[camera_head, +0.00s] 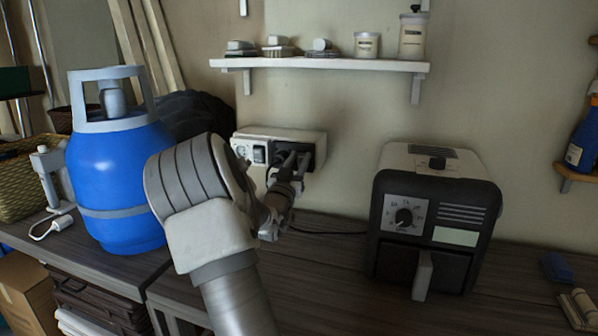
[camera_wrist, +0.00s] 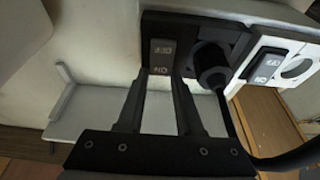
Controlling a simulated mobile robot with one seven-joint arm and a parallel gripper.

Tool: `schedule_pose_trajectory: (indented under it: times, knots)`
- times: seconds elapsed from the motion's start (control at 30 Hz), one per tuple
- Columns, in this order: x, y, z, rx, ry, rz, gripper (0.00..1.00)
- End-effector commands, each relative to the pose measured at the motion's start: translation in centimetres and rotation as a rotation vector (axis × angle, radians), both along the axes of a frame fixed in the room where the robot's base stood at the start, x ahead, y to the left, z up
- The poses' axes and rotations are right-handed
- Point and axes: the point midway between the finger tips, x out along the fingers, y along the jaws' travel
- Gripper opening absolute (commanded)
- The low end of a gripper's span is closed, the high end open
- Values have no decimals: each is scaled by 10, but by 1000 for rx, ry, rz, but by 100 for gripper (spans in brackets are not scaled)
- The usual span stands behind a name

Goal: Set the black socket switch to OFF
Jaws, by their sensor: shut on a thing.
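The black socket switch (camera_wrist: 162,52) sits on the black half of a wall socket box (camera_head: 280,134). Its OFF and ON marks appear upside down in the wrist view, and I cannot tell which side is pressed in. A black plug (camera_wrist: 211,66) is in the black socket beside it. My gripper (camera_wrist: 161,78) has its two fingertips at the sides of the switch's ON end, with the switch between them. In the head view my gripper (camera_head: 293,160) reaches the right part of the box and hides the black switch.
A white socket with its own switch (camera_head: 259,155) is on the box's left. A blue gas bottle (camera_head: 118,175) stands left, and a black air fryer (camera_head: 433,215) right. A shelf (camera_head: 330,64) hangs above. A black cable (camera_wrist: 285,160) runs from the plug.

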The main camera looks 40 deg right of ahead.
Motion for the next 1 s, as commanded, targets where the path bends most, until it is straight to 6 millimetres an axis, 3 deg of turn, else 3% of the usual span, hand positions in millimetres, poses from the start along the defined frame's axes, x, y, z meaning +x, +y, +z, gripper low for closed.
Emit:
schedule_pose_trajectory:
  times: [0.5,0.53,0.7,1.0]
  knots:
    - [0,1,0,-35,-19,0,0]
    - [-1,1,0,-35,-19,0,37]
    - [0,1,-1,-34,-19,0,65]
    - [-1,2,-1,-34,-17,0,65]
